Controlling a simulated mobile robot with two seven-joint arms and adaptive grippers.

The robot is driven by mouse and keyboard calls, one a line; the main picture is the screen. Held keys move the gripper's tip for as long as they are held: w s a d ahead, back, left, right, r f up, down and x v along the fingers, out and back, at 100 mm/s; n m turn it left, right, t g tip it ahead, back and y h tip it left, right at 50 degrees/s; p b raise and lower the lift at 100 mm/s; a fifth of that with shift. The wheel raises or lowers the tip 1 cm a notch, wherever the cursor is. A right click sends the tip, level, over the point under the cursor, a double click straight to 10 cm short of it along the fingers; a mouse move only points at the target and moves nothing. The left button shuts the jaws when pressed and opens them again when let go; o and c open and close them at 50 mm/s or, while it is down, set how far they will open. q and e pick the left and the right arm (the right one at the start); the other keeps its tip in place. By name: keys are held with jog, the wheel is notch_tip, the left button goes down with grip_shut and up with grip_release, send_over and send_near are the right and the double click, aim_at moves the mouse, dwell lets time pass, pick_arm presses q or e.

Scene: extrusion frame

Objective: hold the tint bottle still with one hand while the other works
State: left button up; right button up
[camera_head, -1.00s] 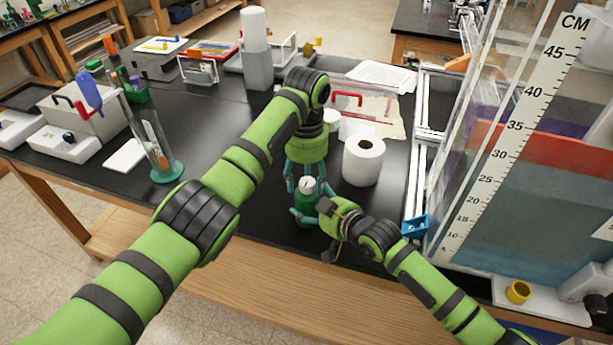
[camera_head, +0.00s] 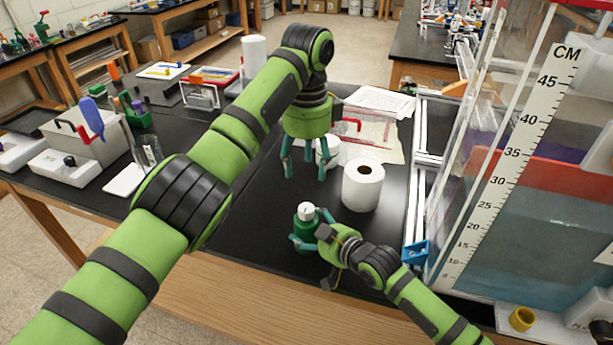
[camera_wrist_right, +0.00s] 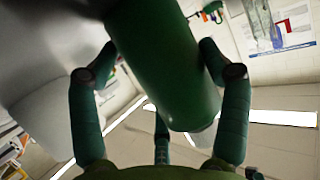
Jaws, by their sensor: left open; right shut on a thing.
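The tint bottle (camera_head: 305,222) is dark green with a white cap and stands upright on the black bench near its front edge. My right gripper (camera_head: 308,238) is shut on the bottle's body from the right; its teal fingers wrap around it. In the right wrist view the green bottle (camera_wrist_right: 165,60) fills the middle, between the fingers. My left gripper (camera_head: 305,172) is open and empty, pointing down above the bench, behind and above the bottle and apart from it. The bottle's cap is in plain view.
A white paper roll (camera_head: 362,185) stands right of the bottle, with a smaller white container (camera_head: 328,152) behind it. A clear tank with a CM scale (camera_head: 510,150) stands at the right. A metal rail and blue bracket (camera_head: 416,253) lie beside it. The bench left of the bottle is clear.

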pick_arm(q)
jog(key=shift+r, duration=0.3)
pick_arm(e)
jog(key=o, duration=1.2)
jog(key=shift+o, duration=0.2)
